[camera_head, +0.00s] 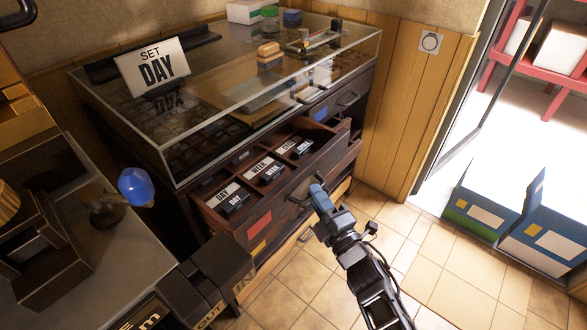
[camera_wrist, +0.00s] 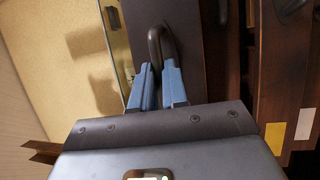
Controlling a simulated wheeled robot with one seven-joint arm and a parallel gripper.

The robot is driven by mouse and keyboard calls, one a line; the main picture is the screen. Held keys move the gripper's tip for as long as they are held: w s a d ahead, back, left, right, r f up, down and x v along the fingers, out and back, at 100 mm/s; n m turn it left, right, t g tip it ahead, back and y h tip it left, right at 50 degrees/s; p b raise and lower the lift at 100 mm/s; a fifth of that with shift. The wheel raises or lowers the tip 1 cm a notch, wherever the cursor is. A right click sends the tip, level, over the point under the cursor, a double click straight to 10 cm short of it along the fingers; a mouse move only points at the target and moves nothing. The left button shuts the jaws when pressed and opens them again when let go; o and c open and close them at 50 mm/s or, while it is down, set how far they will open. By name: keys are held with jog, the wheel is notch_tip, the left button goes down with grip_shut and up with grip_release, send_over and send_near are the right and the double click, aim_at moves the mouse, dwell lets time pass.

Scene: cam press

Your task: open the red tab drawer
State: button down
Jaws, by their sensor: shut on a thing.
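The red tab drawer (camera_head: 285,205) is the pulled-out drawer in the dark wooden cabinet. A red tab (camera_head: 259,223) is on the left part of its front. Its divided inside shows, with several dark blocks and cards reading DAY and WEEK. My gripper (camera_head: 316,190) is at the middle of this front, shut on the drawer's dark handle (camera_head: 300,188). In the wrist view, the blue fingers of my gripper (camera_wrist: 158,80) close around the lower end of the curved handle (camera_wrist: 157,42). The gripped part is hidden between them.
A glass case (camera_head: 215,80) tops the cabinet, with a SET DAY sign (camera_head: 152,67). A lower drawer front carries a yellow tab (camera_head: 258,247). A counter with a blue knob (camera_head: 136,187) stands at left. Blue boxes (camera_head: 484,202) stand at right. Tiled floor before the cabinet is clear.

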jog(key=s+d+p, duration=0.4)
jog(key=s+d, duration=0.3)
jog(key=d, duration=0.2)
jog(key=shift+s+d, duration=0.35)
jog(key=shift+d, duration=0.05)
jog(key=c, duration=1.1)
grip_release()
jog(key=shift+c, duration=0.2)
jog(key=v, duration=0.7)
jog(key=shift+s+d, duration=0.25)
jog(key=shift+s, duration=0.1)
jog(key=shift+f, duration=0.1)
